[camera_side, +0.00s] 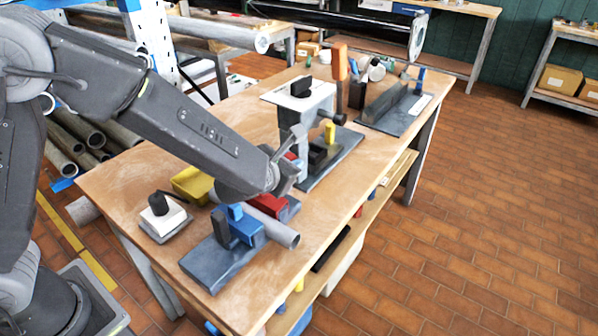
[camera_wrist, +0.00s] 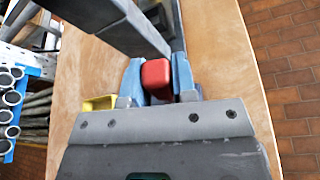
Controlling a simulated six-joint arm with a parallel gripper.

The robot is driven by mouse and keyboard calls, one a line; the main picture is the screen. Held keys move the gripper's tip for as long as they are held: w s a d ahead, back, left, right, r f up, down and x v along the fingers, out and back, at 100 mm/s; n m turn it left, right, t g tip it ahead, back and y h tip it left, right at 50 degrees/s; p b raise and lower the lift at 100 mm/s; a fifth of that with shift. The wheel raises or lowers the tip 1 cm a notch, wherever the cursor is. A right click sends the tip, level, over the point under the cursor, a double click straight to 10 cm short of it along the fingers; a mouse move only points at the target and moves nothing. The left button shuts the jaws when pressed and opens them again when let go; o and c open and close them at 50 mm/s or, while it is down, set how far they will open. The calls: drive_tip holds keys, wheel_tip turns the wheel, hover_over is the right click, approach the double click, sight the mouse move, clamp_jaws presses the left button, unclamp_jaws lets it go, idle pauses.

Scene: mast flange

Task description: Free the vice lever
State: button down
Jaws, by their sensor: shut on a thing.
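My gripper (camera_wrist: 157,78) is shut on a red block-like piece (camera_wrist: 156,75), held between its two blue fingertips in the wrist view. I cannot tell whether this piece is the lever's grip. In the side view my gripper (camera_side: 291,162) is low over the middle of the bench, partly hidden by my own wrist. A blue vice (camera_side: 246,228) on a dark base stands at the near end. No separate lever can be made out clearly.
A yellow bin (camera_side: 192,184) and a white block with a black knob (camera_side: 162,213) stand left of the vice. A pale stand (camera_side: 300,100) rises behind my gripper. An orange upright (camera_side: 340,62) is farther back. The bench's right front strip (camera_side: 335,215) is clear.

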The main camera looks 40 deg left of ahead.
drive_tip(key=shift+a+r+n+h, duration=0.15)
drive_tip(key=shift+a+n+h, duration=0.35)
drive_tip(key=shift+a, duration=0.4)
drive_tip(key=shift+a+r+n+h, duration=0.1)
drive_tip(key=shift+a+n+h, duration=0.2)
drive_tip(key=shift+a+n, duration=0.45)
drive_tip(key=shift+a, duration=0.2)
drive_tip(key=c, duration=0.9)
unclamp_jaws()
drive_tip(key=v, duration=1.4)
drive_tip(key=shift+f, duration=0.1)
